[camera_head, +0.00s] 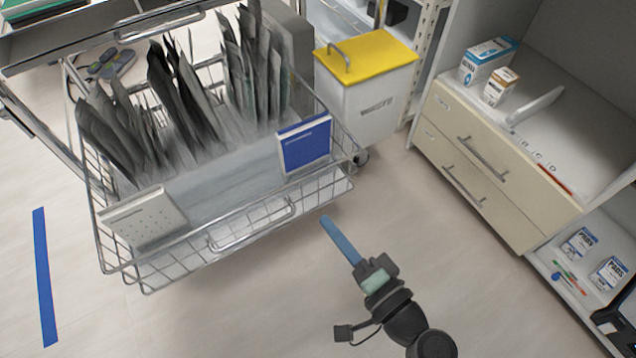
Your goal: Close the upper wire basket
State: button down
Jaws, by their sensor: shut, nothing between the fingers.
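The upper wire basket (235,225) stands pulled out from its frame at the upper left, over open floor. It holds several upright dark and grey packets (180,95), with a white card and a blue card at its front. A looped wire handle (250,228) is on its front side. My gripper (327,222), with long blue fingers, is shut and empty.
A white bin with a yellow lid (370,58) stands behind the basket's right side. A cream drawer cabinet (480,165) with boxes on top is at the right. A blue tape strip (44,275) marks the floor at left. The floor in front is clear.

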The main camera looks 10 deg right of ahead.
aim_at(298, 185)
jog(key=s+d+f+m+t, duration=0.1)
jog(key=s+d+m, duration=0.15)
jog(key=s, duration=0.25)
jog(key=shift+m+h, duration=0.25)
jog(key=shift+h, duration=0.05)
jog(key=x, duration=0.4)
jog(key=b+x, duration=0.1)
jog(key=x, duration=0.4)
jog(key=a+b+x, duration=0.1)
jog(key=x, duration=0.4)
jog(key=shift+s+f, duration=0.15)
jog(key=shift+f, duration=0.05)
